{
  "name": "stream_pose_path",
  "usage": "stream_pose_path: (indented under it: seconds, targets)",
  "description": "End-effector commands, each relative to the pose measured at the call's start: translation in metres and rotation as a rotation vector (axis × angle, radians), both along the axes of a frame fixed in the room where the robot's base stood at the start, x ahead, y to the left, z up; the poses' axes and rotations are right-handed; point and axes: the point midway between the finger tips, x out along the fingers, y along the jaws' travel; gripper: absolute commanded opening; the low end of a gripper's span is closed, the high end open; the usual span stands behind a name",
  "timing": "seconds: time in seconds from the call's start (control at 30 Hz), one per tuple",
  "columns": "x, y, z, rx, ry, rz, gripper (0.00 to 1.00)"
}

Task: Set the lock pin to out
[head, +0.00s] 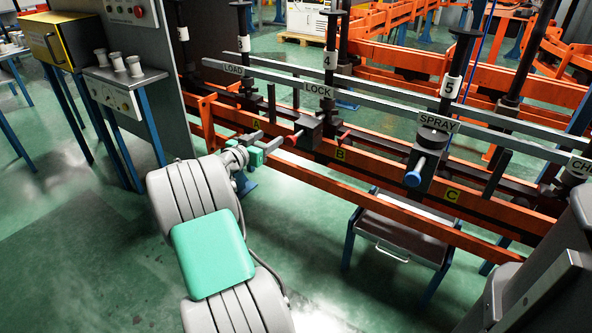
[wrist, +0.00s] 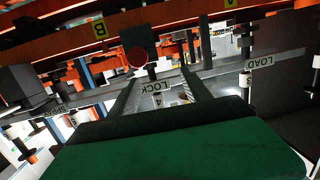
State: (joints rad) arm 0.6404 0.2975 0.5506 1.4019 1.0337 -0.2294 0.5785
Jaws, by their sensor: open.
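The lock pin's station is the dark block (head: 311,128) on the orange rail beside the LOCK sign (head: 319,91). A pin with a red end (head: 290,140) sticks out of this block toward my arm. In the wrist view the red-rimmed round end (wrist: 137,58) faces the camera, above and left of the middle between the fingertips. My gripper (head: 272,145) is open, with its tips close to the red end in the head view. In the wrist view the two fingers (wrist: 160,73) show apart with nothing held. Whether a finger touches the pin, I cannot tell.
A similar block with a blue knob (head: 413,178) stands at the SPRAY sign (head: 438,124). Orange rails (head: 370,155) and a grey sign bar (head: 400,101) run across the front. A low table (head: 400,228) stands below. Green floor is free at left.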

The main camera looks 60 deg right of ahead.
Motion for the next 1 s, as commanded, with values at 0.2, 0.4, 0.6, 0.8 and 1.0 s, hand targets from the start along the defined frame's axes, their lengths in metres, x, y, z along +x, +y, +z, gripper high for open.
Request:
stream_pose_path:
  seconds: [0.2,0.4,0.6,0.8,1.0]
  targets:
    - [-0.036,-0.032,-0.04,-0.135,0.016,-0.082,0.56]
    - [-0.043,-0.06,-0.038,-0.14,0.018,-0.088,0.56]
    - [-0.047,-0.096,-0.038,-0.137,0.016,-0.085,0.56]
    - [-0.048,-0.108,-0.036,-0.136,0.019,-0.082,0.56]
    - [-0.048,-0.108,-0.036,-0.136,0.018,-0.081,0.54]
